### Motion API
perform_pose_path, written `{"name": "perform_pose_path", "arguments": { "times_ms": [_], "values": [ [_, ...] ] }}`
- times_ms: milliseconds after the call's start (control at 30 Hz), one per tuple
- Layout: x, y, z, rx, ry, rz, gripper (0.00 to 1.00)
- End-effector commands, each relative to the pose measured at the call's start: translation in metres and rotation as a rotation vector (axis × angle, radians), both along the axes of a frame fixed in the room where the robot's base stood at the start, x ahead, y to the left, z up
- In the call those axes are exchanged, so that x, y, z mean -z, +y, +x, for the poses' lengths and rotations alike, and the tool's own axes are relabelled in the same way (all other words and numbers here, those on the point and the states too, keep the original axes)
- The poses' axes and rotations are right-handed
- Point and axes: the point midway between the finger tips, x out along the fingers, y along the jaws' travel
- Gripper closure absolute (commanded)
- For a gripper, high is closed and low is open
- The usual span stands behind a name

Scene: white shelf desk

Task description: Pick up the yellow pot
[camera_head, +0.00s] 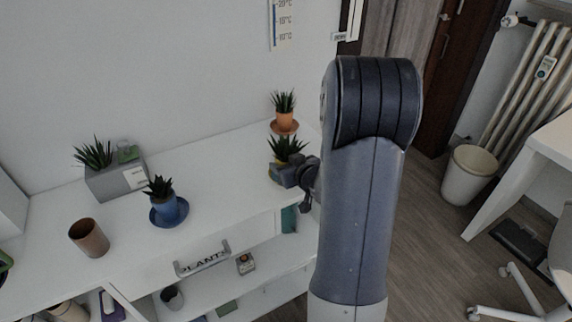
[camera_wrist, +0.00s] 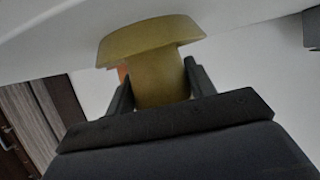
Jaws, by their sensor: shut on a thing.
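The yellow pot (camera_head: 278,162) holds a spiky green plant (camera_head: 288,147) and stands near the right end of the white desk top. Most of it is hidden behind my gripper (camera_head: 284,175) in the head view. In the wrist view the yellow pot (camera_wrist: 160,82) shows with its wide yellow rim or saucer close to the white surface. The dark fingers of my gripper (camera_wrist: 156,88) are on both sides of its body, shut on it. I cannot tell whether the pot still touches the desk.
An orange pot (camera_head: 284,122) with a plant stands just behind. A blue pot (camera_head: 168,208), a grey planter box (camera_head: 114,181) and a brown cup (camera_head: 89,238) stand to the left. The desk top between the blue and yellow pots is clear.

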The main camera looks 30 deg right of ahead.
Motion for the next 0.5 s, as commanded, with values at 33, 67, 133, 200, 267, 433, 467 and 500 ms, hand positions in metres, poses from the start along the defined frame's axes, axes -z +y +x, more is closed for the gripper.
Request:
{"name": "perform_pose_path", "arguments": {
  "times_ms": [33,67,133,200,267,433,467,500],
  "values": [
    [0.000,0.000,0.000,0.000,0.000,0.000,0.71],
    [0.000,0.000,0.000,0.000,0.000,0.000,0.73],
    [0.000,0.000,0.000,0.000,0.000,0.000,0.79],
    [-0.001,0.000,0.000,0.000,-0.001,0.000,0.79],
    [-0.001,0.000,0.000,0.000,-0.001,0.000,0.79],
    [-0.008,0.000,0.000,0.000,-0.003,-0.001,0.80],
    [-0.011,0.000,0.000,0.000,-0.004,-0.001,0.80],
    [-0.018,0.000,0.000,0.000,-0.004,-0.002,0.80]
  ]
}}
